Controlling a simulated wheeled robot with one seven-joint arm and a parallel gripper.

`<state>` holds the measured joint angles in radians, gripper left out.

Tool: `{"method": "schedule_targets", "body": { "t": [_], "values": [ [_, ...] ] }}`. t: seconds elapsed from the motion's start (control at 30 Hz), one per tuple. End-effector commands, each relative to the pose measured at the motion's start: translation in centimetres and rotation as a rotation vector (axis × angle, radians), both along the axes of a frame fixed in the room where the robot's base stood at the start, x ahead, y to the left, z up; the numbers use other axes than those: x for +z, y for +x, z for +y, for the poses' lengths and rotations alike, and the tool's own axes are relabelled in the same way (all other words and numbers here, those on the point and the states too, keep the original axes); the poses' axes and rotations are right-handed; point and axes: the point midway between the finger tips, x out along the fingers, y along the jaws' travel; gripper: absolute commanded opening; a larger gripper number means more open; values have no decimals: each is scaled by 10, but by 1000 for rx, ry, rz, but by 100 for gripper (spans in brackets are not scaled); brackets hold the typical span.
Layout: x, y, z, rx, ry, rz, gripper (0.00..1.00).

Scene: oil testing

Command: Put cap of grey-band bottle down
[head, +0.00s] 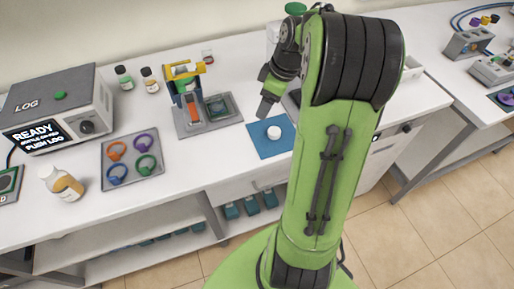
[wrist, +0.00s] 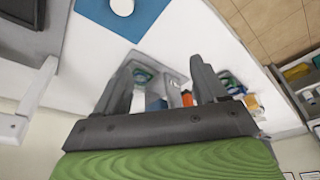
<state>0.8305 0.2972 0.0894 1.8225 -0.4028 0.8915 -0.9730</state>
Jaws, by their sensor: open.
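A round white cap (head: 273,132) lies on the blue mat (head: 262,150) near the front of the bench. The cap (wrist: 122,5) and the mat (wrist: 105,14) also show at the top edge of the wrist view. My gripper (head: 267,106) is just behind and above the mat in the head view. In the wrist view my gripper (wrist: 162,75) has its two fingers spread, with nothing held between them, and the cap is clear of them. I cannot make out a grey-band bottle.
A white bottle with an orange band (head: 66,186) stands front left. Beside it are a grey tray (head: 135,175) of coloured rings and the LOG box (head: 55,112). Bare bench lies left of the mat.

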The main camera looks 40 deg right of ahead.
Motion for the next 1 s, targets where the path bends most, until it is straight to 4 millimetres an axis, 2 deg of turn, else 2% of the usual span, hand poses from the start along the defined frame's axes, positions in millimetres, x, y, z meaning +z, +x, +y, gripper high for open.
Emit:
{"method": "schedule_targets", "body": {
  "t": [0.03,0.13,0.2,0.3,0.33,0.4,0.53,1.0],
  "values": [
    [22,-5,36,-30,-30,-2,71],
    [53,-30,97,-149,-63,-17,71],
    [68,-58,135,-240,-70,-51,71],
    [77,-105,173,-367,-43,-112,71],
    [77,-118,181,-400,-28,-129,71],
    [74,-143,191,-468,10,-162,71],
    [68,-167,197,-542,61,-189,71],
    [67,-169,198,-556,68,-191,71]
  ]
}}
